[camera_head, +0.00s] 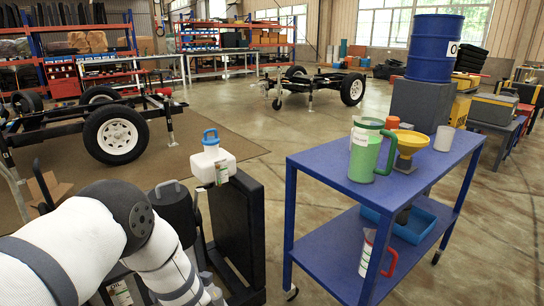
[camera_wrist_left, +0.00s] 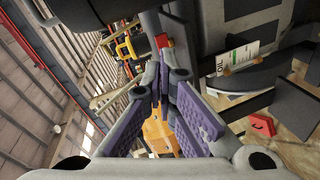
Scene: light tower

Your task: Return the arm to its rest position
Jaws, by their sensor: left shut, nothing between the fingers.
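My left arm (camera_head: 75,245) comes in from the left in the head view and is folded low at the bottom left, in white covering with dark joints. Its gripper cannot be made out in the head view. In the left wrist view my left gripper (camera_wrist_left: 165,78) shows grey fingers with purple pads. The fingers meet at their tips, and nothing is between them. The wrist view is tilted on its side. My right arm and gripper are not in view.
A blue cart (camera_head: 320,160) at the right bears a green jug (camera_head: 364,160), a yellow funnel (camera_head: 409,143) and a white cup (camera_head: 444,138). A white jug with a blue handle (camera_head: 213,165) stands near my arm. Trailer frames stand behind. Concrete floor (camera_head: 255,130) is open beyond the cart.

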